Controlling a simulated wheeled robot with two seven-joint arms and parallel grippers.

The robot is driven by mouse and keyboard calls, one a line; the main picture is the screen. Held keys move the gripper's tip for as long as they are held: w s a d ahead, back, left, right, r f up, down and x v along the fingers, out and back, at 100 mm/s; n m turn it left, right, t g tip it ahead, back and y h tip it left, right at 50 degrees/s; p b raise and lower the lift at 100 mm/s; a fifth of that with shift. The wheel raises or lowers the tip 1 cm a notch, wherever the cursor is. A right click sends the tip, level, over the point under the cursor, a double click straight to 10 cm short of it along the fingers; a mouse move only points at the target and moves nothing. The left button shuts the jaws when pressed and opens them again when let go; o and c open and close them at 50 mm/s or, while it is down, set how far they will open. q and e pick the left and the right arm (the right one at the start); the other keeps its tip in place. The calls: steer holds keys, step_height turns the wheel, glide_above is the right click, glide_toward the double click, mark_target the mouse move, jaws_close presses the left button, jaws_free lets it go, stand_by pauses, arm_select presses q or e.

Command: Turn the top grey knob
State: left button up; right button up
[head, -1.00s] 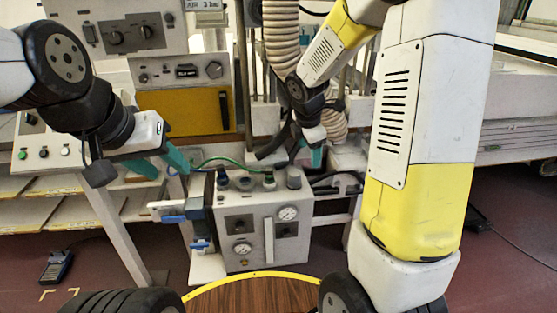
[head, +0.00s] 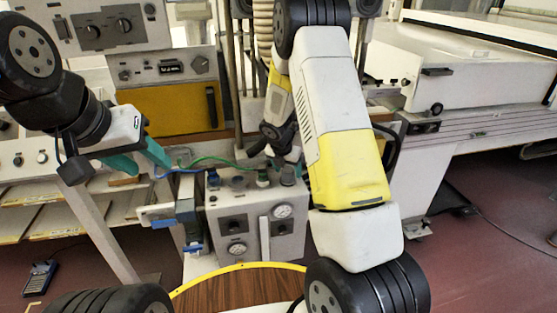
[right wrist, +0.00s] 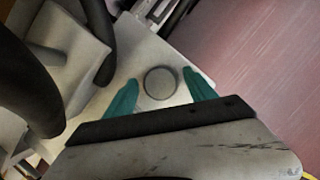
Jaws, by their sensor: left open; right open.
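The grey knob (head: 288,176) stands on top of a grey control box (head: 285,245), at the right end of its row of top fittings. In the right wrist view the round grey knob (right wrist: 160,83) lies between the two teal fingers of my right gripper (right wrist: 160,77). They are open, with a gap on both sides of it; how deep they reach around it I cannot tell. In the head view my right arm partly hides this gripper. My left gripper (head: 151,167) is open and empty, to the left of the box's top.
A green fitting (head: 263,177) and blue ones stand left of the knob, with green and blue hoses behind. Gauges (head: 283,211) are on the box front. A round wooden table (head: 240,290) is in front. A dark hose (right wrist: 100,20) runs near the right gripper.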

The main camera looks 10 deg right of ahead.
steer(key=shift+w+f, duration=0.1)
steer(key=shift+f, duration=0.1)
steer(key=shift+c, duration=0.4)
steer(key=c, duration=1.3)
